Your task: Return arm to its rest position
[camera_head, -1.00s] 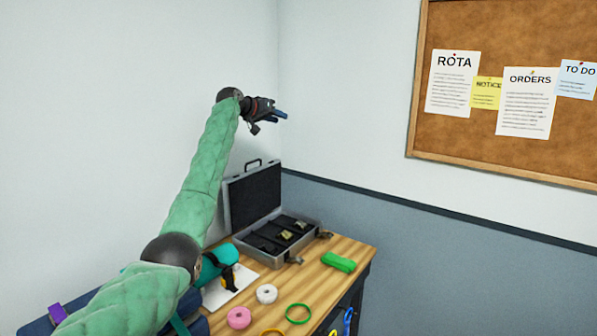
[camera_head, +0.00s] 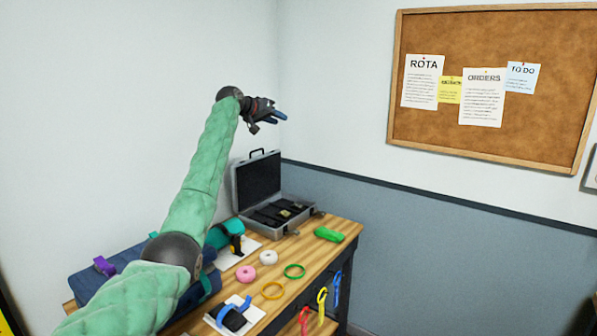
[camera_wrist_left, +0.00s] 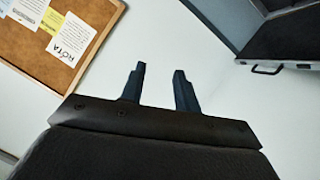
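My left arm, in a green padded sleeve, reaches up from the lower left in the head view. Its left gripper (camera_head: 277,117) is raised in the air in front of the walls, above and apart from the open case and the table. In the left wrist view the two dark fingers of the left gripper (camera_wrist_left: 160,85) stand apart with only wall between them, so it is open and empty. My right gripper is not in view.
The wooden table (camera_head: 312,257) holds an open grey case (camera_head: 272,213), a green bundle (camera_head: 328,234), tape rolls (camera_head: 268,258) and rings (camera_head: 294,271). Colored straps (camera_head: 322,302) hang at its right side. A cork board (camera_head: 470,140) is on the wall. The air around the gripper is clear.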

